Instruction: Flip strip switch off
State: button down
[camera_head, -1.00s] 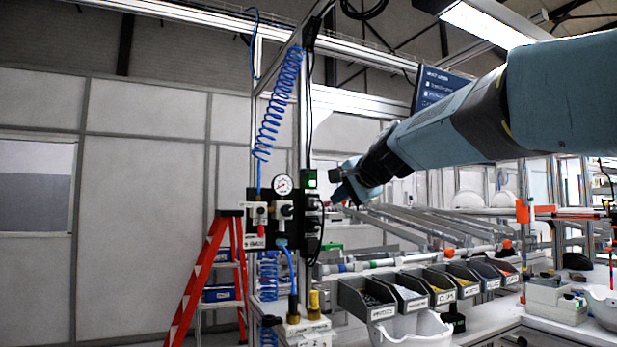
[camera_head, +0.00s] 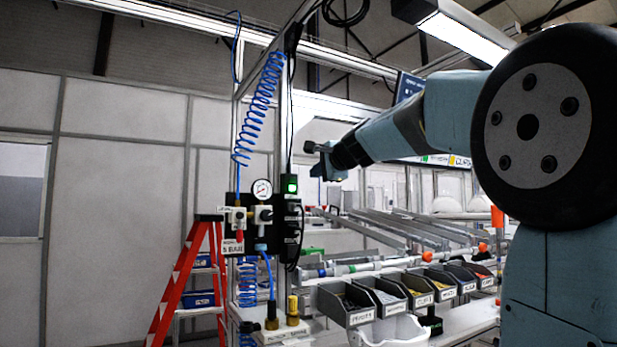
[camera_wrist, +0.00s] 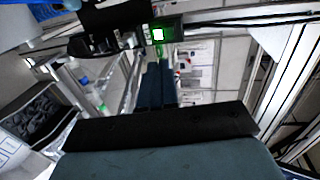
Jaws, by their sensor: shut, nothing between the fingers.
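The power strip (camera_head: 292,225) is a tall black bar fixed upright on the metal post, with several sockets and plugs. Its strip switch (camera_head: 291,186) glows green at the top of the strip. The lit switch also shows in the wrist view (camera_wrist: 158,35), near the top centre, with a green glow around it. My gripper (camera_head: 317,160) is up and to the right of the switch in the head view, apart from it. In the wrist view its two dark blue fingers (camera_wrist: 157,85) are together and empty, their tips below the switch in the picture.
A black panel with a pressure gauge (camera_head: 262,190) and valves sits left of the strip. A coiled blue hose (camera_head: 258,110) hangs above it. Labelled grey bins (camera_head: 345,304) line the bench at the right. A red ladder (camera_head: 188,280) stands at the left.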

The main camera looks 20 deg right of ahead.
send_near(292, 182)
jog(key=x, duration=0.5)
jog(key=shift+f, duration=0.45)
jog(key=shift+w+a+r, duration=0.1)
jog(key=shift+w+a, duration=0.05)
jog(key=shift+w, duration=0.6)
jog(key=shift+w+r, duration=0.15)
jog(key=shift+w, duration=0.15)
jog(key=shift+s, duration=0.55)
jog(key=r+v, duration=0.2)
jog(key=v, duration=1)
